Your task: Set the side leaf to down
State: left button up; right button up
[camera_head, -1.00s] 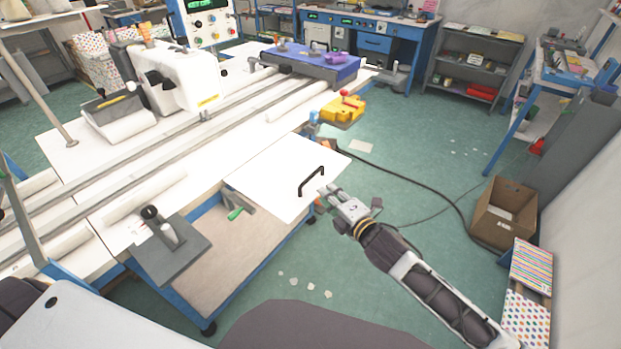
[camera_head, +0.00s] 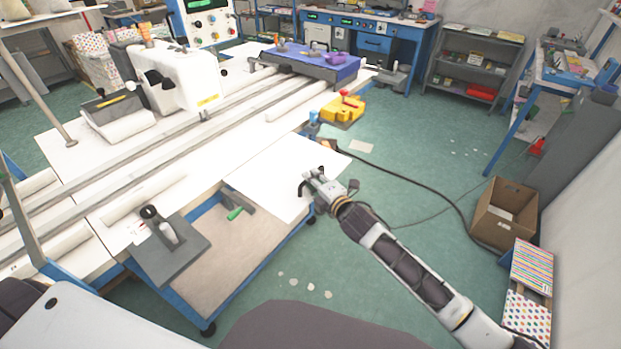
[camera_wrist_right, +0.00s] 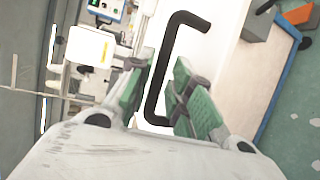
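The side leaf (camera_head: 265,172) is a white panel at the near side of the long white sewing table. It stands out roughly level with the tabletop. Its black bar handle (camera_head: 302,189) is on the outer part and partly hidden by my right gripper (camera_head: 312,179). In the right wrist view, the black handle (camera_wrist_right: 160,70) lies between the green-padded fingers of the right gripper (camera_wrist_right: 158,88). The fingers are apart, with visible gaps beside the bar. My left gripper is not in view.
A grey plate with a black knob (camera_head: 170,250) stands left of the leaf, above a lower shelf (camera_head: 225,262). A yellow device (camera_head: 343,110) is beyond the leaf. A cardboard box (camera_head: 503,212) and a black cable lie right. Green floor between is mostly open.

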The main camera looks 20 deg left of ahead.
jog(key=shift+x, duration=0.85)
jog(key=shift+c, duration=0.2)
grip_shut()
